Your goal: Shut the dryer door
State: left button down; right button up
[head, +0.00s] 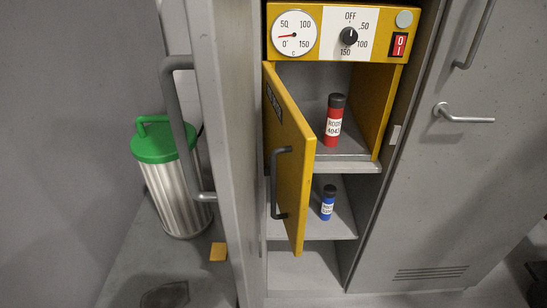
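The dryer (336,60) is a yellow box in a grey cabinet, with a gauge, a black knob and a red switch on its front panel. Its yellow door (297,185) is hinged on the left and stands partly open, swung out toward me. A dark bar handle (279,183) is on the door's outer face. Inside the dryer a red canister (333,124) with a dark cap stands upright. Neither of my grippers shows in the head view.
A grey cabinet door (228,150) stands open left of the dryer. A blue bottle (327,205) stands on the shelf below. A closed grey door with a lever (466,115) is at the right. A ribbed metal bin with a green lid (158,146) stands at the left.

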aim_at(289, 142)
jog(key=k+l, duration=0.15)
jog(key=l, duration=0.2)
jog(key=k+l, duration=0.2)
jog(key=l, duration=0.15)
jog(key=k+l, duration=0.15)
jog(key=l, duration=0.25)
jog(key=u, duration=0.05)
